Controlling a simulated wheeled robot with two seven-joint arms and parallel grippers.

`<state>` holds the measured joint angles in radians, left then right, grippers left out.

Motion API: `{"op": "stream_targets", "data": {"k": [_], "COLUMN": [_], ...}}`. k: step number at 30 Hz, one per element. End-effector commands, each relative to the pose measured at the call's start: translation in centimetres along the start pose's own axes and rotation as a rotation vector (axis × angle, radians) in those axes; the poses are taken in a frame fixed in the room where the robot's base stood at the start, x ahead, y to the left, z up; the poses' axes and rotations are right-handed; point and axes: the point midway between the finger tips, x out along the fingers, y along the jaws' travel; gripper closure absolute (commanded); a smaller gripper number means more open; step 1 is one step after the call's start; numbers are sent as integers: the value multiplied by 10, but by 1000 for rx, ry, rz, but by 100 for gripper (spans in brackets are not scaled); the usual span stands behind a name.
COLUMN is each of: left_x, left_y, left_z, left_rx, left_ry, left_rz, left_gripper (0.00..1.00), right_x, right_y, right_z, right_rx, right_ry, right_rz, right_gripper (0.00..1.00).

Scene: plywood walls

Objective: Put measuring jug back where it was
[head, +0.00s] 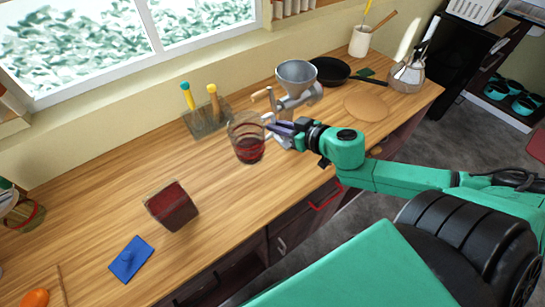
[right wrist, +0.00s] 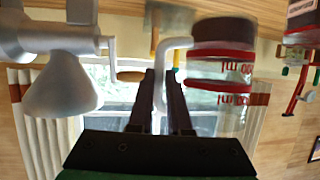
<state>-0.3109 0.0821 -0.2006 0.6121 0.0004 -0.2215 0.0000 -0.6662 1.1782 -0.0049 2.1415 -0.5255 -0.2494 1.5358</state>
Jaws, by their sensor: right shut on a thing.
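The measuring jug (head: 247,135) is clear with red markings and something dark red in its lower part. It stands roughly upright over the middle of the wooden counter; I cannot tell whether its base touches the wood. My right gripper (head: 272,127) reaches in from the right and is shut on the jug's handle. In the right wrist view, which is upside down, the fingers (right wrist: 167,85) lie on both sides of the pale handle, with the jug's marked wall (right wrist: 218,85) to the right. My left gripper is not in view.
A grey grinder (head: 296,75) stands close behind the jug and my gripper. A tool holder (head: 207,121) is behind left. A dark red block (head: 171,206) and a blue piece (head: 131,259) lie front left. The counter (head: 110,200) between is bare. A black pan (head: 328,70) is at the back.

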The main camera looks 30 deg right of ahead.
Motion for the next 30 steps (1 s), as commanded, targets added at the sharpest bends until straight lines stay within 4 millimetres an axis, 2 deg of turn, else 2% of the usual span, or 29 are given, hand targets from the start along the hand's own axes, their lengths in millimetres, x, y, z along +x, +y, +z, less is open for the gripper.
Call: {"op": "stream_targets", "data": {"k": [3,6,9,12,15,18,22,27,28,30], "left_x": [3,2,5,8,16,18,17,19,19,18], "left_y": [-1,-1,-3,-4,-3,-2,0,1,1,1], "left_z": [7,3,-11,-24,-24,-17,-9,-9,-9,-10], "left_rx": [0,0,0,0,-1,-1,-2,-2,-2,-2], "left_ry": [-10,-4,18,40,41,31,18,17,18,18], "left_rz": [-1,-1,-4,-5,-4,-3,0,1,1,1], "left_gripper": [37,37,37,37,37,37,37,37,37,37], "right_x": [17,28,38,43,52,55,55,56,55,55], "right_y": [4,3,3,2,3,3,3,3,3,3], "right_z": [36,65,88,101,122,131,130,133,133,132], "right_rx": [9,11,7,6,8,4,1,2,1,1], "right_ry": [7,5,3,2,3,2,1,1,0,0], "right_rz": [7,6,4,1,3,1,-1,0,0,0], "right_gripper": [100,100,100,100,100,100,100,100,76,53]}}
